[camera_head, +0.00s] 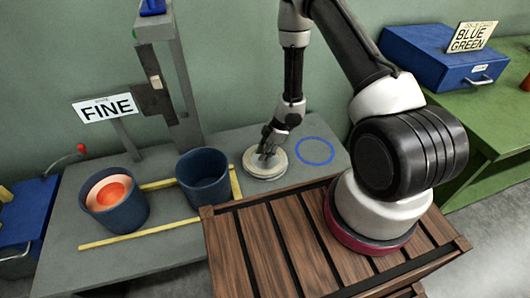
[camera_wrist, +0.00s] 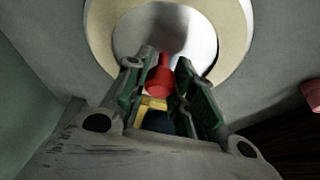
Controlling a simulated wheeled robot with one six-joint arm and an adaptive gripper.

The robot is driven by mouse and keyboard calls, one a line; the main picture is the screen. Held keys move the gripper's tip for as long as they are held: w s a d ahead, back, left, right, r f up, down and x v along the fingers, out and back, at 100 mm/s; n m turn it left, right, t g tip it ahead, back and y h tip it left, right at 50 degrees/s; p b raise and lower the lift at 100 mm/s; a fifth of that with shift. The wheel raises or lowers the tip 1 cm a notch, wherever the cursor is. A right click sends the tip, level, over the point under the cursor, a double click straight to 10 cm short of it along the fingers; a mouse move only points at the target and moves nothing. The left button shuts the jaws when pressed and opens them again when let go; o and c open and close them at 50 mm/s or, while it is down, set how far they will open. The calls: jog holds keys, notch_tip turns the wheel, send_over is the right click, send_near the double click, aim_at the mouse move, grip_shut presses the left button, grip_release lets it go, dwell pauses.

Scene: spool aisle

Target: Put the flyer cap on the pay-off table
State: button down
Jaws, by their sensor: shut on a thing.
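The flyer cap (camera_head: 255,172) is a round cream disc at the right part of the grey pay-off table (camera_head: 120,250) in the head view. In the wrist view its cream rim (camera_wrist: 98,30) surrounds a shiny grey middle with a red knob (camera_wrist: 158,78). My gripper (camera_head: 268,152) comes down from above over the cap. In the wrist view the two fingers of my gripper (camera_wrist: 160,88) stand on either side of the red knob, shut on it. The cap is at or just above the tabletop; I cannot tell if it touches.
A blue ring mark (camera_head: 316,151) lies right of the cap, empty. Left stand a dark blue bin (camera_head: 203,180) and another bin (camera_head: 118,210) with an orange thing inside, by yellow strips. A post and FINE sign (camera_head: 107,107) stand behind. A slatted wooden deck (camera_head: 270,250) is in front.

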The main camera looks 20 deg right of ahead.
jog(key=c, duration=1.2)
grip_release()
